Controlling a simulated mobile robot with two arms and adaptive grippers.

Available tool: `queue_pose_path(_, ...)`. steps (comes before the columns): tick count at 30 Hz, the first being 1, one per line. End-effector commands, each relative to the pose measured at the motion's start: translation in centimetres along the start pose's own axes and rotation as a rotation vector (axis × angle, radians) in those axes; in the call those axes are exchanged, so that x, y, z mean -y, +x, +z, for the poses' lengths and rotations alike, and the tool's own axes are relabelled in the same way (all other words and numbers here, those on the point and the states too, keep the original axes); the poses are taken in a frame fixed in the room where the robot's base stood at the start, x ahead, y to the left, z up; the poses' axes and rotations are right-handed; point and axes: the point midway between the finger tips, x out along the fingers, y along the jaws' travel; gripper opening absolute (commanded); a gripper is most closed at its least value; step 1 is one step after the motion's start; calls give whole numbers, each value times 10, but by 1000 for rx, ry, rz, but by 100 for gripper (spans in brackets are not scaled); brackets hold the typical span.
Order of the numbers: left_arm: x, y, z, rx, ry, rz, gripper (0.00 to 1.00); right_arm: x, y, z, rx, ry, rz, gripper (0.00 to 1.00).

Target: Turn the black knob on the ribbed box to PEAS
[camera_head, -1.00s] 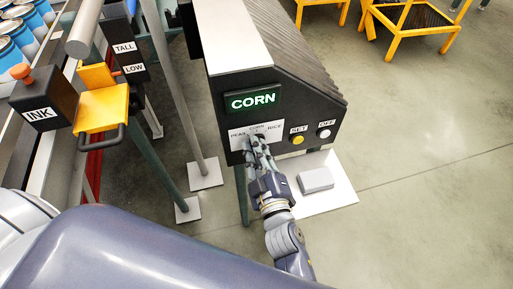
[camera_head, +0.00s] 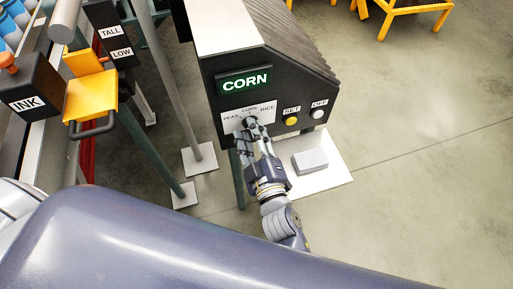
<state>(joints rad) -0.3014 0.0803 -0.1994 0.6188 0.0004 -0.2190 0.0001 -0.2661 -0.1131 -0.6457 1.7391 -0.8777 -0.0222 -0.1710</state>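The ribbed box (camera_head: 275,62) is black with a sloping ribbed top and a lit display (camera_head: 244,80) reading CORN. Below it is a white dial plate (camera_head: 232,117) marked PEAS, CORN and RICE, from left to right. The black knob (camera_head: 250,121) on the plate is mostly hidden behind my fingertips, and I cannot read its pointing direction. My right gripper (camera_head: 254,127) reaches up to the plate with its fingers at the knob. Whether they are closed on it is not clear. My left gripper is out of view.
A yellow SET button (camera_head: 291,121) and a pale OFF button (camera_head: 318,114) sit right of the plate. A light grey block (camera_head: 310,160) is on a white floor plate below. An INK box (camera_head: 27,95) and yellow bracket (camera_head: 92,98) stand left, near grey posts.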

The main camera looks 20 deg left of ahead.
Motion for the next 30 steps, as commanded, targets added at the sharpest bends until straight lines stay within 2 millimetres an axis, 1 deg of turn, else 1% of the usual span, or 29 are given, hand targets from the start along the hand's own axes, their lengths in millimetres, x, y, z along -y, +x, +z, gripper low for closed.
queue_pose_path(9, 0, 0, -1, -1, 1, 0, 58, 1, -66, 1, 4, 1, -3, 33)
queue_pose_path(12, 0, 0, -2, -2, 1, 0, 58, 1, -83, 1, 4, 1, -3, 33)
queue_pose_path(15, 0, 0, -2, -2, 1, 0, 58, 1, -97, 1, 3, 0, -3, 33)
queue_pose_path(18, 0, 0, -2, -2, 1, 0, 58, 0, -106, 0, 1, -1, -1, 33)
queue_pose_path(21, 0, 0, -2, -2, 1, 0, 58, 0, -110, 0, 1, -1, -1, 33)
queue_pose_path(30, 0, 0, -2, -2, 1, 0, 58, 0, -111, 0, 0, -2, -1, 33)
